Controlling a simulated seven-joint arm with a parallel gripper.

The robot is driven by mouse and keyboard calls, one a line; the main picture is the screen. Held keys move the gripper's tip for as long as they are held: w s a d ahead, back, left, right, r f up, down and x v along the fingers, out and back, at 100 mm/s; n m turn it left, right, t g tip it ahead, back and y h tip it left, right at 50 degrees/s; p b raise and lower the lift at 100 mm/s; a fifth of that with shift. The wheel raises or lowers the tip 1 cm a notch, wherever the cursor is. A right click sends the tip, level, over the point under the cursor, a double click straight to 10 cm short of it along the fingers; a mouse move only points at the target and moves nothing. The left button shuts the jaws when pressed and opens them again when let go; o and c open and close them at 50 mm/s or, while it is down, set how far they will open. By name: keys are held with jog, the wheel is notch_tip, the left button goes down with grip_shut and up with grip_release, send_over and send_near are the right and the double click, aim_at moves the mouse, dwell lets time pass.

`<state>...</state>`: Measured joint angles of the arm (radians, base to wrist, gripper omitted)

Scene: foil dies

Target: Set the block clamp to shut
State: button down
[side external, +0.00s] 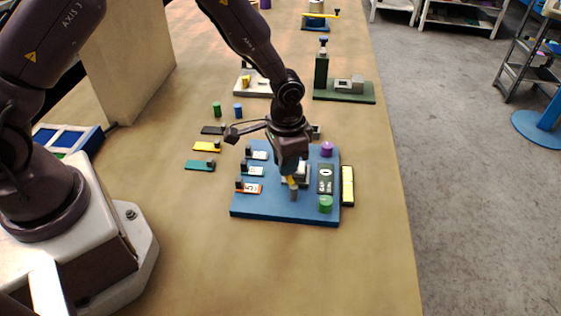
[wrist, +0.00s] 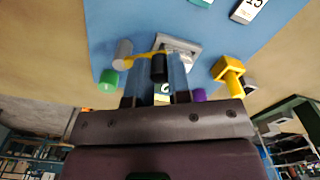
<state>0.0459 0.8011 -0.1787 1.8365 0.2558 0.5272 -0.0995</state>
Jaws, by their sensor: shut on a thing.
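The block clamp is on the blue board (side external: 275,207). It has a yellow arm (side external: 291,181) with a grey cylinder (side external: 294,194) at its end; in the wrist view the yellow arm (wrist: 140,59) and grey cylinder (wrist: 122,50) lie left of the fingers. My gripper (side external: 289,172) is over the board. In the wrist view, my gripper (wrist: 159,80) is shut on a black handle (wrist: 158,68) by the yellow arm. A grey metal part (wrist: 180,46) lies just beyond it. My fingers hide how the handle joins the clamp.
A purple cylinder (side external: 326,149) and a green one (side external: 325,204) stand at the board's right, with a dark numbered plate (side external: 325,178) between. Several labelled slides are at its left. The table's front is clear.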

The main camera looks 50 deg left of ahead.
jog(key=m, duration=0.1)
jog(key=w+m, duration=0.1)
jog(key=m, duration=0.1)
jog(key=w+d+m, duration=0.1)
jog(key=m, duration=0.1)
jog(key=shift+d+r+m, duration=0.1)
jog(key=shift+m, duration=0.3)
dwell(0.4)
jog(key=c, duration=1.1)
grip_release()
jog(key=shift+o, duration=0.2)
notch_tip(320, 180, up, 13)
